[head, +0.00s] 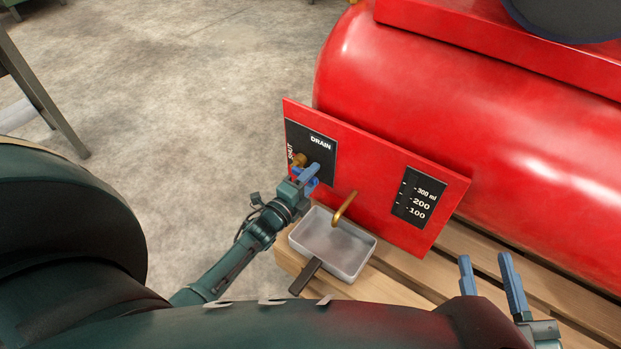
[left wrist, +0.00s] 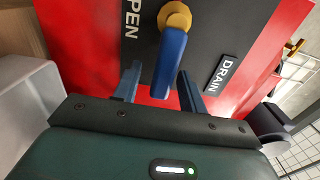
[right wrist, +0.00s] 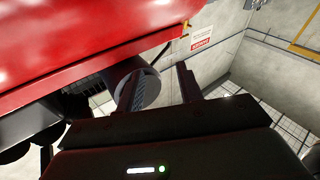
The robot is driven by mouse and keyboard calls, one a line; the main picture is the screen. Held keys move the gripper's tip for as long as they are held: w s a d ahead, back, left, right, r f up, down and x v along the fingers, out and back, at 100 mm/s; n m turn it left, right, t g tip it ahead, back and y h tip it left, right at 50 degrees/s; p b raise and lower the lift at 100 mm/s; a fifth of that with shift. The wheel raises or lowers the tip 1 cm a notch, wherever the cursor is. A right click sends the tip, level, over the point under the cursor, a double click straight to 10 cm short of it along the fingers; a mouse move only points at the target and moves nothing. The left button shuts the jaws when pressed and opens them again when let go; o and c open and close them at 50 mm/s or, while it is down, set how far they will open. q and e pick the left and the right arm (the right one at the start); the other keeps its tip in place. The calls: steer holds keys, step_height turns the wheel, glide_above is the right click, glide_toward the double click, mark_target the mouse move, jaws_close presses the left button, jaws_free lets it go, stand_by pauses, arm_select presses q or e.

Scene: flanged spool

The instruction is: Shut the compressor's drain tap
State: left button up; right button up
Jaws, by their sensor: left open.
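The drain tap has a brass hub (head: 299,160) on a red panel with a black DRAIN plate (head: 318,146). In the left wrist view its blue lever (left wrist: 167,62) hangs from the brass hub (left wrist: 174,17) towards my gripper, beside the partly cut-off OPEN lettering. SHUT is lettered on the plate's left edge in the head view. My left gripper (head: 306,179) is open at the tap; in its wrist view (left wrist: 159,88) the fingers straddle the lever's free end, with gaps visible on both sides. My right gripper (head: 487,270) is open and empty at the lower right, away from the tap.
A brass spout (head: 344,207) sticks out over a grey metal tray (head: 363,262) with a dark handle on a wooden pallet (head: 405,272). A ml scale plate (head: 413,198) is on the panel. The red compressor tank (head: 450,110) stands behind.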

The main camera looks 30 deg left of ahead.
arm_select(q)
steer(key=s+a+p, duration=0.1)
steer(key=s+p, duration=0.2)
steer(key=s, duration=1)
steer(key=shift+a, duration=0.4)
